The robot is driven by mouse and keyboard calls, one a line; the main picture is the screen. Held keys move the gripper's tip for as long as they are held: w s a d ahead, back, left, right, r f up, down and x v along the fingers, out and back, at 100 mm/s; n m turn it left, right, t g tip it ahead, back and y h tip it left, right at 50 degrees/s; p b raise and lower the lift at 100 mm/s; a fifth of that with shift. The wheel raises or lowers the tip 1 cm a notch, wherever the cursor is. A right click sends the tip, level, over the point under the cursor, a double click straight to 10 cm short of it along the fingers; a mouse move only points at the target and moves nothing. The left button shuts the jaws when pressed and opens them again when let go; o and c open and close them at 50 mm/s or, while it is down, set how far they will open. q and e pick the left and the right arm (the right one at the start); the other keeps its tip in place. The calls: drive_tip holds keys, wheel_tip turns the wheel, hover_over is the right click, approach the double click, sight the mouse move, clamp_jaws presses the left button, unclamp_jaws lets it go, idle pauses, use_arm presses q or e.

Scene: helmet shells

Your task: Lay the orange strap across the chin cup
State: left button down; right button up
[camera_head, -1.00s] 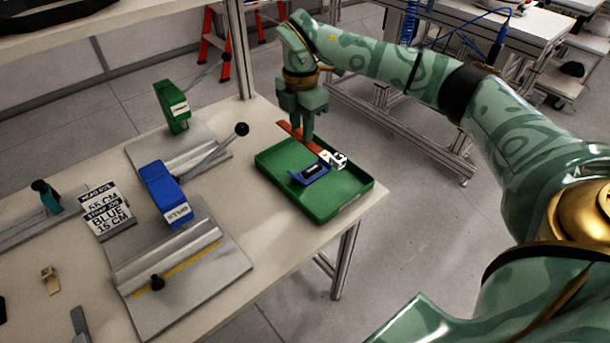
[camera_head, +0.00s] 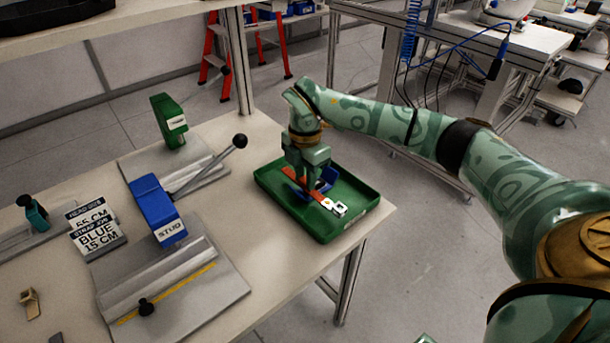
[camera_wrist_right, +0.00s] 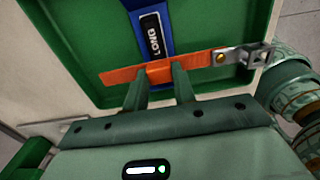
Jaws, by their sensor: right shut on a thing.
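The orange strap (camera_head: 317,194) has a metal buckle at its right end. My right gripper (camera_head: 304,176) is shut on the strap near its middle, over the green tray (camera_head: 262,190). In the right wrist view the fingers (camera_wrist_right: 160,78) pinch the strap (camera_wrist_right: 203,66). The blue chin cup (camera_head: 328,177), labelled LONG in the wrist view (camera_wrist_right: 133,5), lies in the tray. The strap crosses over one end of the cup there; whether they touch I cannot tell. The gripper partly hides the cup in the head view. My left gripper is out of view.
A blue STUD press (camera_head: 158,208) and a green press (camera_head: 168,120) stand left of the tray, with a black-knobbed lever (camera_head: 239,142) between. The tray sits near the table's right edge.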

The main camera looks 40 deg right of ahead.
sight(305, 179)
drive_tip(key=shift+f, duration=0.15)
drive_tip(key=shift+f, duration=0.3)
drive_tip(key=o, duration=1)
drive_tip(key=shift+f, duration=0.1)
drive_tip(key=shift+o, duration=0.2)
wheel_tip(305, 179, up, 13)
drive_tip(key=p, duration=0.4)
